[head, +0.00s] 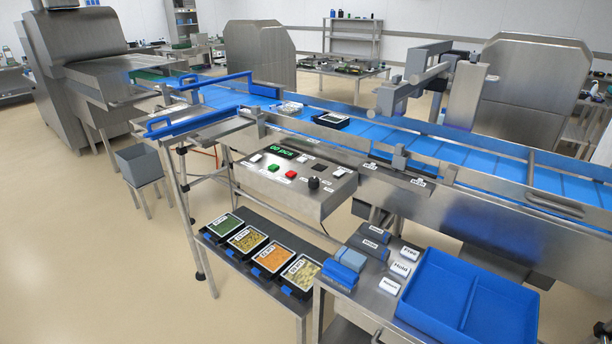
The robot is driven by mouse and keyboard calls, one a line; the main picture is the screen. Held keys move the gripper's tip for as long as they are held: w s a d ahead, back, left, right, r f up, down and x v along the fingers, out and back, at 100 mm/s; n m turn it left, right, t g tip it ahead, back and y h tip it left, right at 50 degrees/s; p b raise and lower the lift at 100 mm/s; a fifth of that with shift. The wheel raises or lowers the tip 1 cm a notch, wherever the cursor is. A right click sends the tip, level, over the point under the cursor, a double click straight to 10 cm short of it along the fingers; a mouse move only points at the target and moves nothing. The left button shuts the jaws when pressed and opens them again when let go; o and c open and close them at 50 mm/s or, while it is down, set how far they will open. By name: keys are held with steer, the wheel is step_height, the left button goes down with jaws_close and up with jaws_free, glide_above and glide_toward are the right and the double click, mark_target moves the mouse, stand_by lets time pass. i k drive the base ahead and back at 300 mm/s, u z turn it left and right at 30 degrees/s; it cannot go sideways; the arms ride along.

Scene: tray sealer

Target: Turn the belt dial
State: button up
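The belt dial is a round black knob (313,183) on the front right of the steel control panel (300,199). It stands at the front side of the blue conveyor belt (470,155). The panel also carries a green lit display (281,151), a red button (291,174), a green button (274,167) and a white switch (256,158). A small dark square (318,167) lies behind the knob. The knob's pointer and scale are too small to read. My gripper is not in view, and nothing touches the knob.
Filled food trays (272,258) stand on a low shelf below the panel. A side table (375,310) holds a blue bin (470,300), white labelled blocks (401,270) and blue-grey blocks. Blue guard rails (195,120) stick out at left.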

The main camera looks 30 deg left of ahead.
mark_target(314, 182)
steer(key=z, duration=1.15)
steer(key=k, duration=1.2)
steer(key=u, duration=1.5)
steer(key=i, duration=0.75)
steer(key=u, duration=0.1)
